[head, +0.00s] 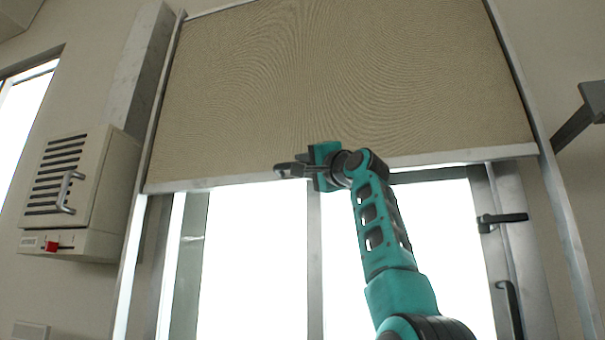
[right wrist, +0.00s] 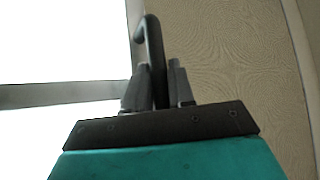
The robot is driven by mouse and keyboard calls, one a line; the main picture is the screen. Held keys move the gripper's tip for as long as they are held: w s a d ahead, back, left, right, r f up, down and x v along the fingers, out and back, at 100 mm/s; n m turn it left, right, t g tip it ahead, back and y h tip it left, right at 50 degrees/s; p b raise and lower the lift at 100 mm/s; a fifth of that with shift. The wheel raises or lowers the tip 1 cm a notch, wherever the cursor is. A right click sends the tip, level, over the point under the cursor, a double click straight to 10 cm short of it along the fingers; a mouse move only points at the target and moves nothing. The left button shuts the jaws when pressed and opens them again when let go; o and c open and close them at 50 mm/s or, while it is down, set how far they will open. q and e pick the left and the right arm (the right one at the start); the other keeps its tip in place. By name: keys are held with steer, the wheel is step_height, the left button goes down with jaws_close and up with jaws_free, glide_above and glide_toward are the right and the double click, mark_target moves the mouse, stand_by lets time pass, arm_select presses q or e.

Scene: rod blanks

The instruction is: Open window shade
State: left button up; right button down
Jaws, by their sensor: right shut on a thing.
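The beige window shade (head: 330,80) covers the upper part of the window, and its pale bottom bar (head: 230,181) hangs above the bright lower panes. The shade fabric also fills the right side of the right wrist view (right wrist: 225,50). My right gripper (head: 292,169) is at the bottom bar, near its middle. In the right wrist view its fingers (right wrist: 159,88) are shut on a dark hooked pull handle (right wrist: 151,40), whose curved end sticks out beyond the fingertips. The handle's join to the bar is hidden. My left gripper is not in view.
A wall box (head: 75,190) with a metal handle and a red switch hangs left of the window. Dark window handles (head: 503,219) stick out at the right. A dark bracket (head: 580,125) juts from the right wall. Metal rails (head: 160,110) flank the shade.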

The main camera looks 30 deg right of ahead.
steer(key=shift+a, duration=0.1)
steer(key=c, duration=1.1)
jaws_free()
steer(key=shift+w, duration=0.1)
steer(key=shift+f, duration=0.1)
steer(key=shift+s+f+b, duration=0.15)
steer(key=shift+s+b, duration=0.15)
steer(key=shift+b, duration=0.1)
steer(key=b+v, duration=0.6)
steer(key=v, duration=0.6)
steer(key=shift+s, duration=0.15)
